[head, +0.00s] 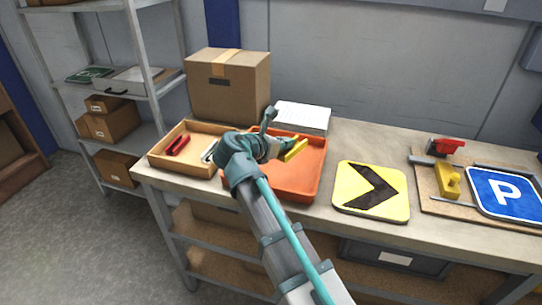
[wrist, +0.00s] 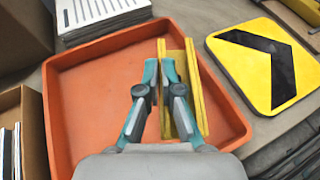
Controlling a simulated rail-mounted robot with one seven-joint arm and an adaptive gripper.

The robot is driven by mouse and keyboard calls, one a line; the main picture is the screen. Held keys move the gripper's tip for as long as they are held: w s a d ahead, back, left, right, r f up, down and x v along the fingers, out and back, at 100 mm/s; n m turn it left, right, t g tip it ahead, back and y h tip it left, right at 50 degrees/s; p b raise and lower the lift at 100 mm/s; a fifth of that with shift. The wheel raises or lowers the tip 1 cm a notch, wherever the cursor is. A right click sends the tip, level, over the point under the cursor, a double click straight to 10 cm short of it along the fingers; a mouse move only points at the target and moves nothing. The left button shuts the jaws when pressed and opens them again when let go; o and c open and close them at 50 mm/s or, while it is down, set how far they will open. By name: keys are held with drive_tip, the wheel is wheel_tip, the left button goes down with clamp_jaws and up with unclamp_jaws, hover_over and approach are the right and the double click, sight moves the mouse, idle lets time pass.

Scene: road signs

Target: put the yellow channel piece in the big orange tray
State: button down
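The yellow channel piece (head: 294,150) is at the tip of my gripper (head: 277,148), over the big orange tray (head: 308,178). In the wrist view the fingertips of my gripper (wrist: 160,68) are closed on one side wall of the channel piece (wrist: 195,85), with one finger inside the channel and one outside. The orange tray (wrist: 85,100) lies behind and below it and looks otherwise empty. My arm hides part of the tray's left side in the head view. The exact height of the piece above the tray floor is hard to tell.
A wooden tray (head: 158,153) with a red piece (head: 177,145) is left of the orange tray. A cardboard box (head: 228,88) and paper stack (head: 303,117) stand behind. A yellow arrow sign (head: 350,190) lies right, then a board with a blue parking sign (head: 505,193).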

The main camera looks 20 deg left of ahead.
drive_tip(key=p, duration=0.1)
hover_over(273, 163)
wheel_tip(273, 163, down, 7)
drive_tip(key=shift+r, duration=0.2)
drive_tip(key=shift+w+a+f, duration=0.1)
drive_tip(key=shift+f, duration=1.7)
drive_tip(key=shift+f, duration=0.1)
drive_tip(key=c, duration=1.3)
unclamp_jaws()
drive_tip(key=b+v, duration=0.1)
drive_tip(key=v, duration=1.1)
drive_tip(key=shift+b, duration=0.3)
